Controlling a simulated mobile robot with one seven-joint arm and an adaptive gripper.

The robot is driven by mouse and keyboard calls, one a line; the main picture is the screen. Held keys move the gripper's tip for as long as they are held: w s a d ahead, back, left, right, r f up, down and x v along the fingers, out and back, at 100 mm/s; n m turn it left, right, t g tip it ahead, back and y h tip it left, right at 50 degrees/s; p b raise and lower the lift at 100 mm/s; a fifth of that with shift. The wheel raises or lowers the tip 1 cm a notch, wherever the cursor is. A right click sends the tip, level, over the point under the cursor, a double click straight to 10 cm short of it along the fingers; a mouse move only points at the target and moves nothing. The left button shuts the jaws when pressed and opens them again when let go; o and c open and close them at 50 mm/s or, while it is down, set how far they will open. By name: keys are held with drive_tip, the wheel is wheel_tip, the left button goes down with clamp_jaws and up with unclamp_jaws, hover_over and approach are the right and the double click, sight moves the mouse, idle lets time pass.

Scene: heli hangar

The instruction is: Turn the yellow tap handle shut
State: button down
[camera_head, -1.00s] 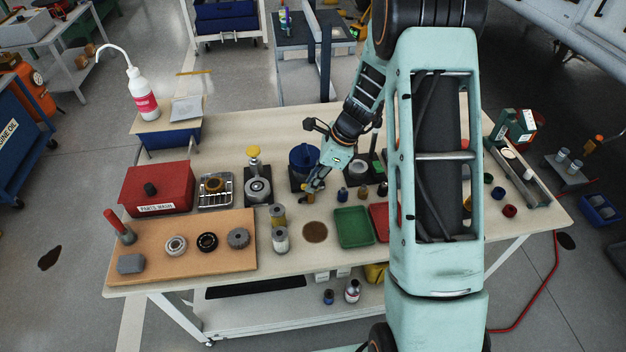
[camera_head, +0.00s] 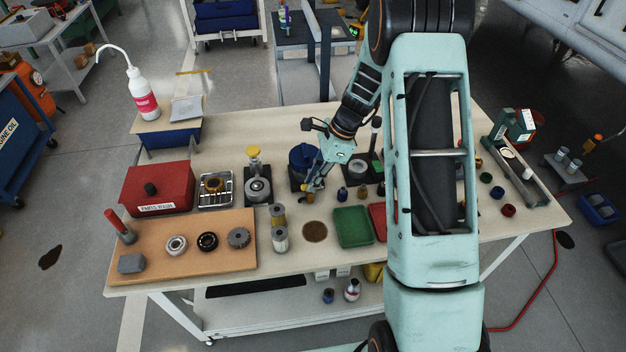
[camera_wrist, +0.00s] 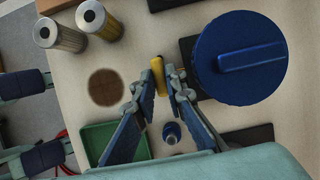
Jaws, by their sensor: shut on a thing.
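The yellow tap handle (camera_wrist: 158,75) shows in the wrist view as a short bar lying roughly up and down the picture, beside the blue drum (camera_wrist: 240,57). My gripper (camera_wrist: 159,88) has its two fingers on either side of the handle's near end and is shut on it. In the head view my gripper (camera_head: 310,188) reaches down in front of the blue drum (camera_head: 302,158), and the handle there is small and partly hidden by the fingers. The tap's body and spout cannot be made out.
A small blue bottle (camera_wrist: 171,133) stands close below my fingers in the wrist view. A green tray (camera_head: 353,226), a brown round patch (camera_head: 315,232) and metal filter cylinders (camera_head: 280,239) are nearby. A yellow-topped device (camera_head: 257,187) stands left of the drum.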

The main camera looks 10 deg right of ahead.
drive_tip(key=c, duration=2)
unclamp_jaws()
drive_tip(key=shift+o, duration=0.2)
drive_tip(key=m, duration=0.2)
drive_tip(key=m+t+b, duration=0.1)
drive_tip(key=m, duration=0.1)
drive_tip(key=m+t, duration=0.1)
drive_tip(key=shift+s+a+m+h, duration=0.15)
drive_tip(key=shift+s+m+h, duration=0.15)
drive_tip(key=shift+m, duration=0.1)
drive_tip(key=m+t, duration=0.1)
drive_tip(key=m, duration=0.1)
drive_tip(key=m+h+b, duration=0.1)
drive_tip(key=m, duration=0.2)
drive_tip(key=shift+s+a+t, duration=0.1)
drive_tip(key=shift+t, duration=0.3)
drive_tip(key=p+v, duration=0.4)
drive_tip(key=v, duration=0.7)
drive_tip(key=w+d+r+n+t+h, duration=0.1)
drive_tip(key=d+r+n, duration=0.3)
drive_tip(key=n, duration=0.4)
drive_tip(key=w+d+r+n+t+h+b, duration=0.1)
drive_tip(key=w+d+r+n+h, duration=0.1)
drive_tip(key=w+d+r+n, duration=0.2)
drive_tip(key=w+d+r+n+h, duration=0.2)
drive_tip(key=d+r+n, duration=0.3)
drive_tip(key=d+n, duration=0.4)
drive_tip(key=shift+w+n+t, duration=0.4)
drive_tip(key=shift+w+n, duration=0.25)
drive_tip(key=shift+n, duration=0.65)
